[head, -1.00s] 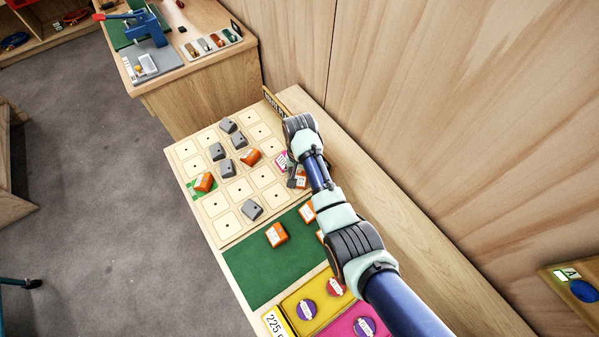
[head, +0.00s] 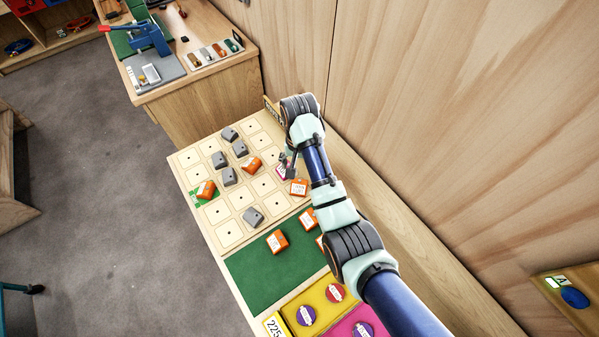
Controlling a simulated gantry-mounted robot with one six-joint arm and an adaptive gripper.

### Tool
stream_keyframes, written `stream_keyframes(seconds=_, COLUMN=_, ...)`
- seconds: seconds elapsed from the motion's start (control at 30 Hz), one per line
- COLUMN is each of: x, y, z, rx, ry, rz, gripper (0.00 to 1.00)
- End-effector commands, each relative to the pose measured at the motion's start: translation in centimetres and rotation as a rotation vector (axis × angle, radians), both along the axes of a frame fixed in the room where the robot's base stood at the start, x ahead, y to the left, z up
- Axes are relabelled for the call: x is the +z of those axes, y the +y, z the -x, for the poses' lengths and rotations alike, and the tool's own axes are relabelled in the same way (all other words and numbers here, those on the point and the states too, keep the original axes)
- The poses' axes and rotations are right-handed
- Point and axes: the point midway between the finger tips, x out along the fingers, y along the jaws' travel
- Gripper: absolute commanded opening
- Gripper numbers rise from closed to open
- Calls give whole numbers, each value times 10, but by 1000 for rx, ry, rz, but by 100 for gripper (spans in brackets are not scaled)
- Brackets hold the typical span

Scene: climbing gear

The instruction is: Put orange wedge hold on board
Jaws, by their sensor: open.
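The board (head: 233,233) is a pale wooden grid of squares with centre dots. Orange wedge holds stand on it: one (head: 206,190) on a green square at the left edge, one (head: 252,165) near the middle, and one (head: 298,187) at the right edge beside a pink square (head: 282,171). More orange holds lie on the green mat (head: 262,275), one (head: 277,242) in the open and others partly behind my arm. My gripper (head: 287,163) is over the board's right side, above the pink square, apart from the right-edge hold. It is open; its fingertips are small and partly hidden.
Several grey wedge holds (head: 253,217) occupy other board squares. Yellow (head: 318,300) and pink trays with round labelled pieces sit at the front. A wooden wall (head: 430,120) runs along the right. A workbench (head: 210,100) with a blue press stands behind.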

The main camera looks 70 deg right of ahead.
Motion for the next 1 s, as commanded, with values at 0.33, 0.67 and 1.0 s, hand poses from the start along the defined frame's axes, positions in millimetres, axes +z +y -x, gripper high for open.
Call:
stream_keyframes(seconds=0.33, x=20, y=0, z=0, rx=0, ry=1, rz=-1, gripper=80)
stream_keyframes(seconds=0.67, x=20, y=1, z=-1, rx=4, ry=-1, rz=1, gripper=80)
stream_keyframes(seconds=1.0, x=72, y=221, z=-128, rx=734, ry=-433, rz=413, gripper=80)
